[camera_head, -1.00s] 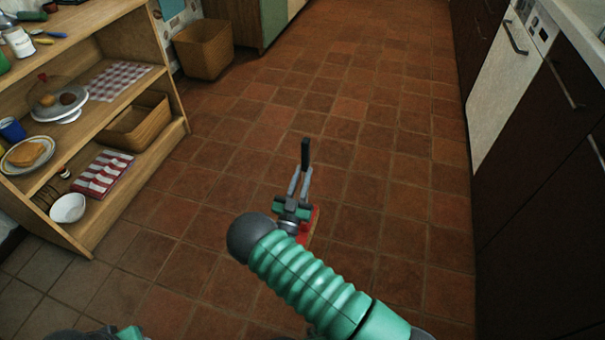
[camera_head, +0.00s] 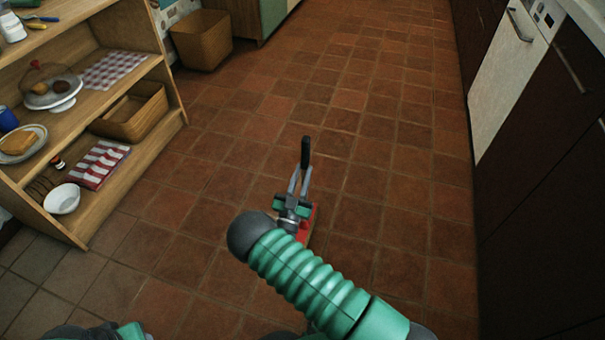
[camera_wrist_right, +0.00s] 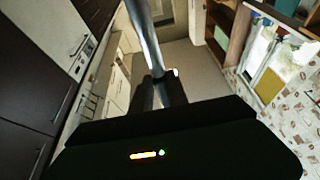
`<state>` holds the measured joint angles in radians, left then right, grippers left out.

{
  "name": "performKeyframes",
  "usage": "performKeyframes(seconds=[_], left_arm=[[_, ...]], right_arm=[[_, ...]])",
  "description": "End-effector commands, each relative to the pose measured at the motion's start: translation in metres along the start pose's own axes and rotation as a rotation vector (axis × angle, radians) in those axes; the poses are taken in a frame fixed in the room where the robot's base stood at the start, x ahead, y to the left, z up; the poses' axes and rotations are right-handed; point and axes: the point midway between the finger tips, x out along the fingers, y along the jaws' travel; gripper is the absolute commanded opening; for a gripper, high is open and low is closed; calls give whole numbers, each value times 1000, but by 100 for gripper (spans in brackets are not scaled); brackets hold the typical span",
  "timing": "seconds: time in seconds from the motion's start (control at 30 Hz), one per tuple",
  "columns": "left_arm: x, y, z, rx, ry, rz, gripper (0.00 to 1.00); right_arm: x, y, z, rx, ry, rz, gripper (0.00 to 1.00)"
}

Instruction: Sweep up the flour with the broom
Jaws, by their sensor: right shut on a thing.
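My right gripper (camera_head: 304,176) is low over the tiled floor in the middle of the head view. It is shut on a dark handle (camera_head: 305,152), which I take to be the broom's. In the right wrist view, a grey shaft (camera_wrist_right: 147,35) runs up from between the fingers (camera_wrist_right: 160,92). A red piece (camera_head: 309,222) shows beside and below the gripper, partly hidden by my arm; I cannot tell whether it is part of the broom. No flour can be made out. My left gripper is not in view.
A wooden shelf unit (camera_head: 165,128) stands on the left with a white bowl (camera_head: 62,198), a wicker tray and checked cloths. A wicker basket (camera_head: 201,40) is at the back left. Dark cabinets (camera_head: 545,180) and a white appliance (camera_head: 503,75) line the right. The tiled floor between is clear.

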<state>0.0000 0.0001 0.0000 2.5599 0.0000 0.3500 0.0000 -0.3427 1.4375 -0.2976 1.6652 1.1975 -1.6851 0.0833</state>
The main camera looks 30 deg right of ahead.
Motion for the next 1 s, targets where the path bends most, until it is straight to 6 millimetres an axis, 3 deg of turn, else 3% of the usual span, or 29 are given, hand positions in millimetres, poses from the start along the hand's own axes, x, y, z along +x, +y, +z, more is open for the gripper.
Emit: performKeyframes(seconds=[0.67, 1.0], left_arm=[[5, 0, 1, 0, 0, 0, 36], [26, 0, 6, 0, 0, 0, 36]], right_arm=[[-2, 0, 5, 1, 2, 0, 0], [-4, -37, 8, 6, 3, 0, 0]])
